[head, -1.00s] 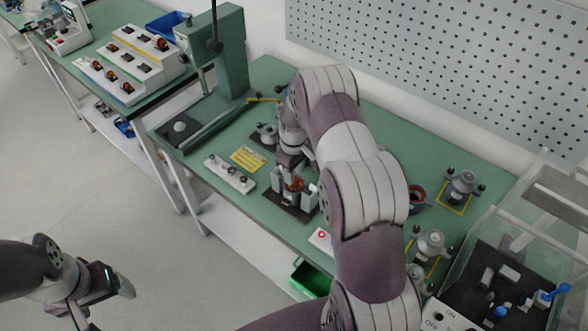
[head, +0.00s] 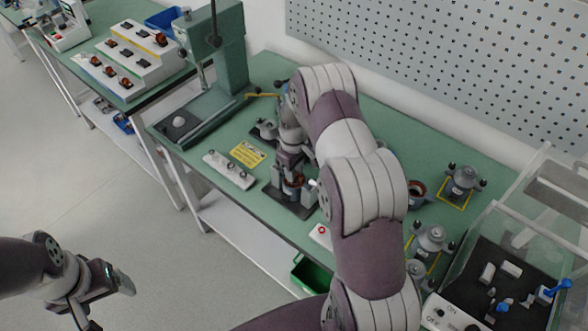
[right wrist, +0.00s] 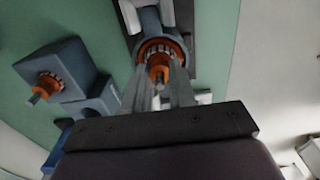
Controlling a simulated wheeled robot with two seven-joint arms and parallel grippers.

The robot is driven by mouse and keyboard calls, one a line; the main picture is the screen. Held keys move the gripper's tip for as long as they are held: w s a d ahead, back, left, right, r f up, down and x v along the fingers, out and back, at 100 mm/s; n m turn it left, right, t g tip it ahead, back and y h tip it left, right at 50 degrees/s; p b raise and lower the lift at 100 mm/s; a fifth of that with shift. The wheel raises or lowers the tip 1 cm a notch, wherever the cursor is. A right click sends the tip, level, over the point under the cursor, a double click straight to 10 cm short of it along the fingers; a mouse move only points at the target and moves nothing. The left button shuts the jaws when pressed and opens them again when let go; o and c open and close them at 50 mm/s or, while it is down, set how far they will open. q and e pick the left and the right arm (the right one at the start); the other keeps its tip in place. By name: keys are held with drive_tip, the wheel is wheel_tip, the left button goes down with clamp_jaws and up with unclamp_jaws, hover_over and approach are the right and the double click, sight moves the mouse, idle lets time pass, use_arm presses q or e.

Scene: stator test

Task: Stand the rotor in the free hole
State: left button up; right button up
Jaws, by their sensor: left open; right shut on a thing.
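My right gripper (head: 291,180) points down over a dark fixture plate (head: 298,211) near the front edge of the green bench. In the right wrist view its fingers (right wrist: 159,88) are shut on the rotor (right wrist: 160,70), which shows an orange winding and a grey shaft end. Beyond the rotor is a round part with an orange-and-grey ring; I cannot tell whether the rotor is inside it or in front. A second orange-wound part (right wrist: 46,86) sits in a blue-grey block at left. I cannot make out the free hole. My left gripper (head: 110,306) is open and empty, low at left over the floor.
A green press (head: 220,65) stands left of my right arm. A white strip with knobs (head: 230,170) and a yellow label (head: 247,153) lie beside the fixture. Several grey housings, including one at right (head: 462,182), and a clear-walled box (head: 510,260) occupy the right.

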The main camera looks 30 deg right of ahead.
drive_tip(key=shift+r, duration=0.15)
drive_tip(key=shift+r+p, duration=3.1)
drive_tip(key=shift+r, duration=1.05)
drive_tip(key=shift+f, duration=0.1)
